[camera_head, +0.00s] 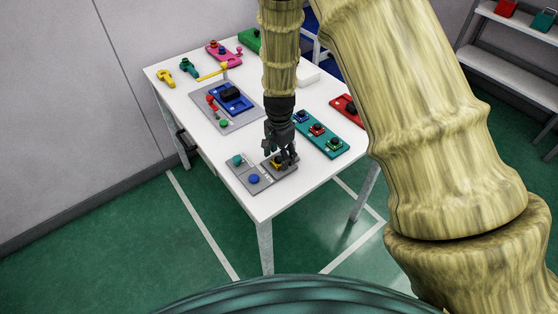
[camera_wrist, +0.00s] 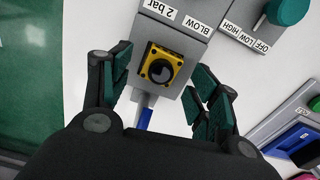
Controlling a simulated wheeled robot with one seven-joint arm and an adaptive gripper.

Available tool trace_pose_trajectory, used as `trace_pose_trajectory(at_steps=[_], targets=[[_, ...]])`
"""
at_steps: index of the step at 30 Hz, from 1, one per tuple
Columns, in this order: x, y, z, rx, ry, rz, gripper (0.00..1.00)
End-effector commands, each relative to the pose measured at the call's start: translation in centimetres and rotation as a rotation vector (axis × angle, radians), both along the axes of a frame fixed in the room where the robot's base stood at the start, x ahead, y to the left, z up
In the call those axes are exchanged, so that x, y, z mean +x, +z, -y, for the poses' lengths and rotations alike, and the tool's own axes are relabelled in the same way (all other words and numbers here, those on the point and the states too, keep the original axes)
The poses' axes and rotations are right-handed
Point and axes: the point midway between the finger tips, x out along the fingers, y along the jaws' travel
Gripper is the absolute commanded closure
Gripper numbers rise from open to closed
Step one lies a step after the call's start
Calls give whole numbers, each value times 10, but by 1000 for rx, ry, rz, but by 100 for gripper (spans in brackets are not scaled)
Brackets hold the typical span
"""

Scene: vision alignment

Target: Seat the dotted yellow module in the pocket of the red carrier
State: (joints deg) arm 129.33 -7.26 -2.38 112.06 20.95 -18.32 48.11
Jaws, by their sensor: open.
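A yellow square block with a round black top (camera_wrist: 160,68) sits on a grey block labelled "2 bar" and "BLOW". It lies between the parted fingers of my gripper (camera_wrist: 158,90), with gaps on both sides. In the head view my gripper (camera_head: 284,160) is low over the grey panel at the table's near end, and the yellow block (camera_head: 277,163) shows partly behind the fingers.
A teal carrier (camera_head: 333,148) with several coloured modules lies right of my gripper. The grey panel has a teal knob (camera_head: 237,160) and a blue knob (camera_head: 254,180). A blue carrier (camera_head: 245,103) lies on a grey plate further back. White tabletop (camera_head: 268,207) is bare in front.

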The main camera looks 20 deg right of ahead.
Motion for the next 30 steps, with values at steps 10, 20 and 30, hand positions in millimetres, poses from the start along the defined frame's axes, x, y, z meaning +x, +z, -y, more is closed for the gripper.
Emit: trace_pose_trajectory(at_steps=[10,20,30], targets=[[-1,-14,0,0,0,0,39],[-1,-14,0,-1,0,0,73],[0,-13,0,-1,0,0,92]])
